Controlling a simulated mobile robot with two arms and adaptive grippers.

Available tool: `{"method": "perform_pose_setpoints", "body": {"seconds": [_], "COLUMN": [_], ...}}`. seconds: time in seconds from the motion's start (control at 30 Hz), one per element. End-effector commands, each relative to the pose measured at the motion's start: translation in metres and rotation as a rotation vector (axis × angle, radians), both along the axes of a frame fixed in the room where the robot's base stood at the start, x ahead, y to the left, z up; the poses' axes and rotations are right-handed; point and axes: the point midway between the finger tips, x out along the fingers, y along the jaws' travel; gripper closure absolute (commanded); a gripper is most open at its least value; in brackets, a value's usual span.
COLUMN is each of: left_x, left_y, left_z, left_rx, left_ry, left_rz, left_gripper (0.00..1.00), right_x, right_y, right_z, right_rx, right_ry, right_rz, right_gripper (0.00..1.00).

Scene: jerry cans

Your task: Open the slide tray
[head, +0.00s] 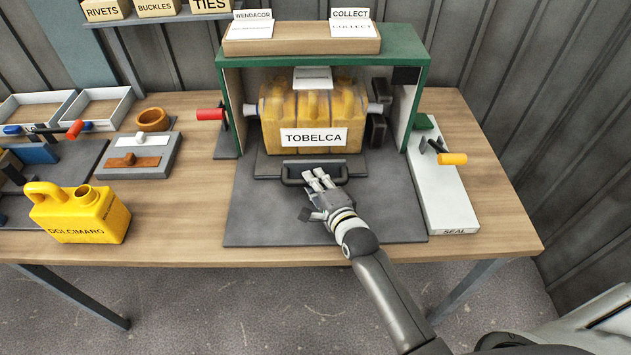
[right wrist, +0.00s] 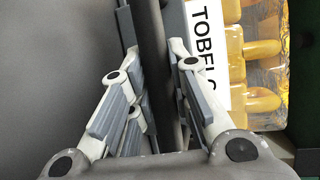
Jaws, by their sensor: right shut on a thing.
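The slide tray (head: 262,168) is a dark grey plate at the foot of the green-framed station, with a dark bar handle (head: 290,178) along its front edge. A yellow ribbed block labelled TOBELCA (head: 313,108) sits over it inside the frame. My right gripper (head: 319,180) is at the handle and shut on it. In the right wrist view the handle bar (right wrist: 154,50) runs between the two fingers (right wrist: 152,85), and the TOBELCA label (right wrist: 207,50) is beyond. My left gripper is out of view.
The dark mat (head: 260,220) before the tray is clear apart from my right arm. A red-handled lever (head: 211,114) stands left of the frame, and a white SEAL unit (head: 445,195) right of it. A yellow DOLCIMARO can (head: 80,215) stands at the left.

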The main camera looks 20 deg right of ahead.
Motion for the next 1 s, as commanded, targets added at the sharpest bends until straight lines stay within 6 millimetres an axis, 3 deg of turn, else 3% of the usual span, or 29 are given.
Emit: {"method": "perform_pose_setpoints", "body": {"seconds": [0.17, 0.37, 0.7, 1.0], "left_x": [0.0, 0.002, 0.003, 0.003], "left_y": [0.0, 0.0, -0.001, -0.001], "left_z": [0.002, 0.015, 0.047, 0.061], "left_rx": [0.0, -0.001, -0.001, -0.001], "left_ry": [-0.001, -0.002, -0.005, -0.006], "left_rz": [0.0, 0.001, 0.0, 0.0], "left_gripper": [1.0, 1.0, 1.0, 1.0], "right_x": [-0.003, -0.025, -0.099, -0.155], "right_y": [0.001, 0.007, 0.029, 0.044], "right_z": [0.0, 0.001, 0.002, 0.0], "right_rx": [0.0, 0.0, 0.001, -0.001], "right_ry": [0.002, 0.006, 0.01, 0.007], "right_rz": [0.0, 0.0, 0.0, 0.001], "right_gripper": [1.0, 1.0, 1.0, 1.0]}}
